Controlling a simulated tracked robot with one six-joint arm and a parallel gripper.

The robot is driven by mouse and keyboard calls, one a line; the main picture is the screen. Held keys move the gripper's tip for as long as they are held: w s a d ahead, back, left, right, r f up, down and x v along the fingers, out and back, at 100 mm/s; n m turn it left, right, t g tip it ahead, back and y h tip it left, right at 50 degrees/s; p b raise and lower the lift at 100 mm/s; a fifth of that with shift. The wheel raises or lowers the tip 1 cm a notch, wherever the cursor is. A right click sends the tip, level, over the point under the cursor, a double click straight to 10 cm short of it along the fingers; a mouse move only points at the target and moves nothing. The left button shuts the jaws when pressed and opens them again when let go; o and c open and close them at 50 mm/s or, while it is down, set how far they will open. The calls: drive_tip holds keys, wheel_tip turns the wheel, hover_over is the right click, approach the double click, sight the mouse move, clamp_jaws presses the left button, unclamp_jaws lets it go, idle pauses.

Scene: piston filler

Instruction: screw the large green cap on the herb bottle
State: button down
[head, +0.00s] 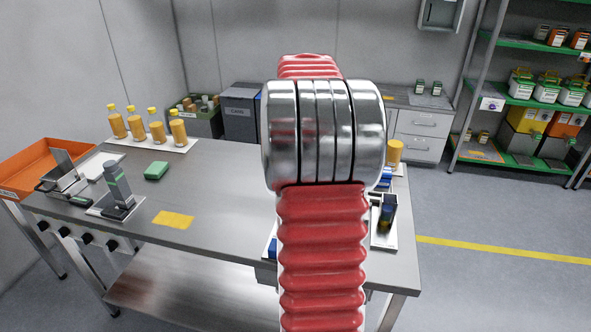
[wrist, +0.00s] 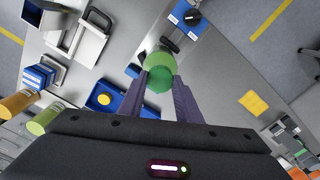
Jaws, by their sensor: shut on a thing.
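My gripper (wrist: 160,84) shows in the wrist view with its two dark fingers closed on the sides of a round green cap (wrist: 159,64). A lighter and a darker green part show between the fingers; I cannot tell whether anything sits under the cap. A bottle with yellow-green contents (wrist: 45,119) stands at the left of the wrist view, apart from the gripper, and looks like the herb bottle. In the head view my red arm hides the gripper, the cap and that bottle.
An orange bottle (wrist: 18,103) stands beside the green one. A blue tray (wrist: 92,103) holds a yellow round piece (wrist: 104,99). The table middle (head: 225,185) is clear; several yellow-capped bottles (head: 157,130) stand at the back left.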

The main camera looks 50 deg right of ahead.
drive_tip(key=m, duration=0.6)
drive_tip(key=shift+m, duration=0.3)
drive_tip(key=m, duration=0.7)
idle(0.6)
drive_tip(key=c, duration=1.2)
unclamp_jaws()
